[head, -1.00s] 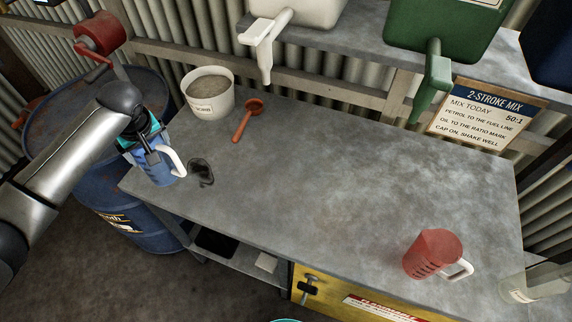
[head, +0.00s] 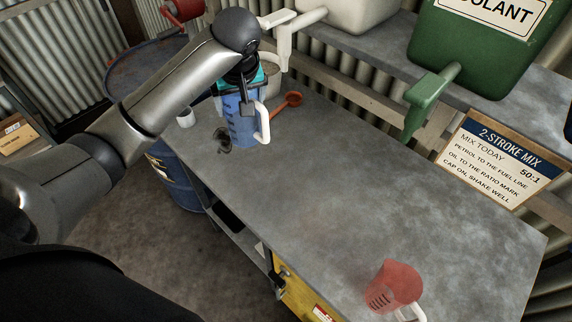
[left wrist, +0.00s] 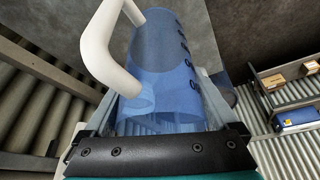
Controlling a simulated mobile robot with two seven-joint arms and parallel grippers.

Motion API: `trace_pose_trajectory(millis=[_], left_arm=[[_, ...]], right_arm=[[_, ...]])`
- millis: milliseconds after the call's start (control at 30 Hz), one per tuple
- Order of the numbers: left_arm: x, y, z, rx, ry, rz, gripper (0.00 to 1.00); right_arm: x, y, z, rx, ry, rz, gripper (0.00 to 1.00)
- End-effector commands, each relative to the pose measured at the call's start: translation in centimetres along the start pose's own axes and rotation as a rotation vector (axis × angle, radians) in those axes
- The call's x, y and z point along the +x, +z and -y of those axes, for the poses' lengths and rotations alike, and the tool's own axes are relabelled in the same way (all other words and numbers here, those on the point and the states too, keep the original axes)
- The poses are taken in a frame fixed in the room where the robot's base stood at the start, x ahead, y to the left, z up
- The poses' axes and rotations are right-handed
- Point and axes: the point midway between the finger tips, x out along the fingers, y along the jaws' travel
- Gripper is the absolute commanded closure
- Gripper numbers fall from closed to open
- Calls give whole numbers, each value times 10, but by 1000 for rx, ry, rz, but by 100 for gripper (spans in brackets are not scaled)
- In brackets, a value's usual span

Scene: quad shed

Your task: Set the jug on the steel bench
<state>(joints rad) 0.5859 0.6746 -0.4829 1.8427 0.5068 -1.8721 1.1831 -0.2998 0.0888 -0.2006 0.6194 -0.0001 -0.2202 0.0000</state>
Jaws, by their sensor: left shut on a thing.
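My left gripper (head: 240,88) is shut on a blue translucent jug (head: 240,122) with a white handle, at the far left part of the steel bench (head: 330,190). The jug looks nearly upright, just right of a dark stain; whether its base touches the bench I cannot tell. In the left wrist view the blue jug (left wrist: 168,60) fills the middle between the fingers, handle to the left. A red jug (head: 393,285) stands on the bench at the near right. My right gripper is not in view.
An orange scoop (head: 291,99) and a partly hidden pale bucket (head: 272,87) sit behind the blue jug. White (head: 285,40) and green (head: 428,98) spouts overhang the back. A mix sign (head: 500,160) stands at the back right. The bench middle is clear.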

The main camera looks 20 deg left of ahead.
Motion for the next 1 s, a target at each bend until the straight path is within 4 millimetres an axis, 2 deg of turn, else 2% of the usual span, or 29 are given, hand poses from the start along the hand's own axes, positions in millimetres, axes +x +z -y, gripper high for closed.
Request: trace_pose_trajectory(millis=[67,200,533,633,867,1000], left_arm=[[8,4,1,1,-4,2,93],[39,17,1,1,-6,5,93],[118,50,1,1,-4,2,93],[134,56,1,1,-2,2,93],[153,64,1,0,-2,1,93],[174,73,0,0,-2,1,93]], right_arm=[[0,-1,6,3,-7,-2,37],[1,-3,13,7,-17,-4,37],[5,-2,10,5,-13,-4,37],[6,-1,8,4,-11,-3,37],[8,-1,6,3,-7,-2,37],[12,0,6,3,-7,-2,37]])
